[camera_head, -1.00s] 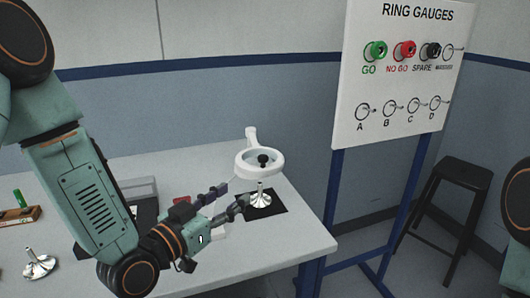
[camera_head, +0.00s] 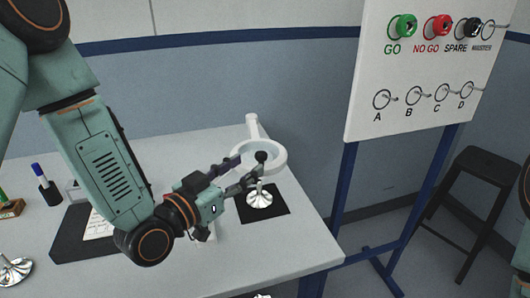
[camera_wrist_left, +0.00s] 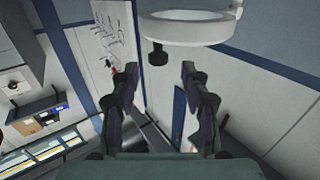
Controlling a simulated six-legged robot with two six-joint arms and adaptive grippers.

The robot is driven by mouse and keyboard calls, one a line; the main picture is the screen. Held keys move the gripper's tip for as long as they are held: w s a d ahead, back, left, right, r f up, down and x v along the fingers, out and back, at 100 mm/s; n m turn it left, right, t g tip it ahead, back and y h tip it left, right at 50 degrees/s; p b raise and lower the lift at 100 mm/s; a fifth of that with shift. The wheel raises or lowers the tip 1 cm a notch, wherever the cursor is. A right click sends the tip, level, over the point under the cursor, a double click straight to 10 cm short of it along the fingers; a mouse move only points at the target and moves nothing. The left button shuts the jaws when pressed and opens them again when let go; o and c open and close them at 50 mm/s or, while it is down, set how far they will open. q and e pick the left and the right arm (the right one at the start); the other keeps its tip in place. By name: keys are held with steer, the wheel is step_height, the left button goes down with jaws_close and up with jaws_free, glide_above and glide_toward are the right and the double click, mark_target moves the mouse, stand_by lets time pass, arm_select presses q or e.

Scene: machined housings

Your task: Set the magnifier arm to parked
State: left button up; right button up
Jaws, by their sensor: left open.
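The magnifier arm is white, with a ring head (camera_head: 280,155) over the back right of the table; the ring also shows at the top of the left wrist view (camera_wrist_left: 190,28). A black knob (camera_head: 261,156) sits at the ring's near side and shows below the ring in the left wrist view (camera_wrist_left: 157,54). My left gripper (camera_head: 246,170) is open beside the knob, its fingers pointing toward it. In the left wrist view the knob appears between and beyond the two fingers (camera_wrist_left: 160,85), apart from them. My right gripper is not in view.
A shiny metal part (camera_head: 259,198) stands on a black mat (camera_head: 278,203) under the ring. A ring gauge board (camera_head: 420,70) on blue legs stands right of the table. A black stool (camera_head: 480,165) is farther right. Another metal part (camera_head: 14,270) is at the left.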

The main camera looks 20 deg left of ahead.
mark_target(258, 157)
arm_select(q)
steer(key=shift+w+d+r, duration=0.25)
steer(key=shift+d, duration=0.05)
steer(key=x, duration=0.5)
steer(key=shift+w+f, duration=0.2)
steer(key=shift+s+r, duration=0.2)
steer(key=shift+r, duration=0.05)
steer(key=shift+w+f, duration=0.2)
steer(key=shift+w, duration=0.15)
steer(key=shift+c, duration=1.4)
steer(key=shift+s+r, duration=0.1)
steer(key=shift+s, duration=0.05)
steer(key=c, duration=0.4)
jaws_close()
